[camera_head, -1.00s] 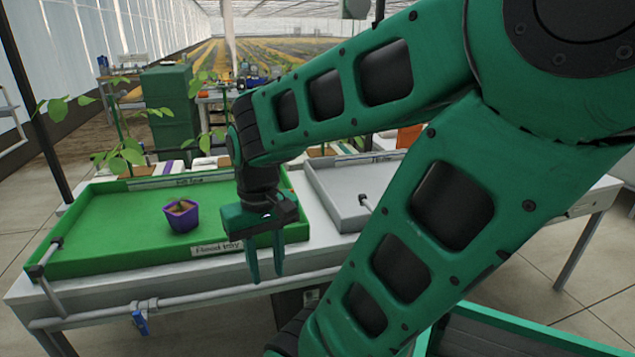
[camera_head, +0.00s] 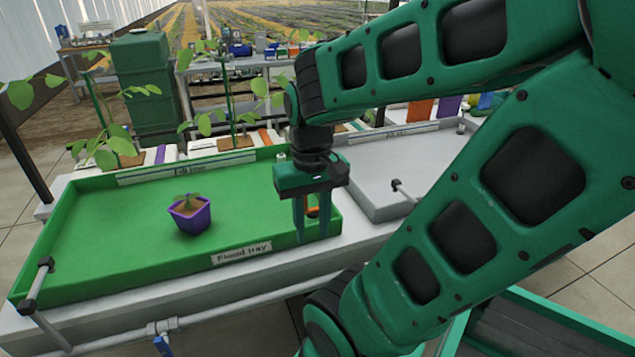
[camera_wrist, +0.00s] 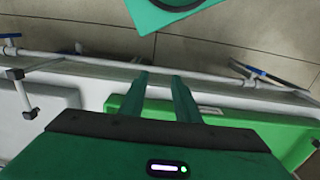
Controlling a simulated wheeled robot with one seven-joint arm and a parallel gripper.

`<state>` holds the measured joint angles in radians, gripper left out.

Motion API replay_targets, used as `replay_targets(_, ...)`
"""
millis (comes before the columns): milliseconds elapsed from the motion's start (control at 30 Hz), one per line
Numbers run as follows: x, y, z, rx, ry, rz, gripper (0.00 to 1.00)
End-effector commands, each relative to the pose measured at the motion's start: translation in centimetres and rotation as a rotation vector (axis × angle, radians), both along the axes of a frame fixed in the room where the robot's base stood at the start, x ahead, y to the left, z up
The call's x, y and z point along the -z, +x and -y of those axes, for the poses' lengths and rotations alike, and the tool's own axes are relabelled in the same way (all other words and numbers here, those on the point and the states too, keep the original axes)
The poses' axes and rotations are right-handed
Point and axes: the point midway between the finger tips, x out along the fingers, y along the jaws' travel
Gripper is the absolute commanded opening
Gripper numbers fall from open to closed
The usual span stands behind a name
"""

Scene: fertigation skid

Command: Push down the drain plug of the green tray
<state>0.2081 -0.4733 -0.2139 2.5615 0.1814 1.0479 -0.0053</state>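The green tray (camera_head: 120,225), labelled "Flood tray", lies on the bench at the left in the head view. It also shows in the wrist view (camera_wrist: 247,134). My gripper (camera_head: 311,238) points down at the tray's right end, near its front corner; its two fingers are apart with nothing held between them. They also stand apart in the wrist view (camera_wrist: 159,76). A small orange-red piece (camera_head: 312,211) shows behind the fingers, partly hidden; I cannot tell whether it is the drain plug. A short pale fitting (camera_head: 281,157) stands at the tray's back right.
A purple pot (camera_head: 190,217) with a seedling stands in the green tray. A grey tray (camera_head: 385,165) with a pipe fitting (camera_head: 402,189) is to the right. Tall plants (camera_head: 110,145) stand behind.

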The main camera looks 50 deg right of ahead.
Motion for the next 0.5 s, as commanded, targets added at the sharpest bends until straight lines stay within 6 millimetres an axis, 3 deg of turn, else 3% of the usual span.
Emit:
replay_targets(33,-0.3,-0.8,0.1,-0.001,-0.002,0.011,0.29)
replay_targets(133,-0.1,-0.4,0.5,-0.027,-0.008,-0.014,0.29)
replay_targets(500,3.1,3.8,5.2,-0.288,-0.106,-0.278,0.29)
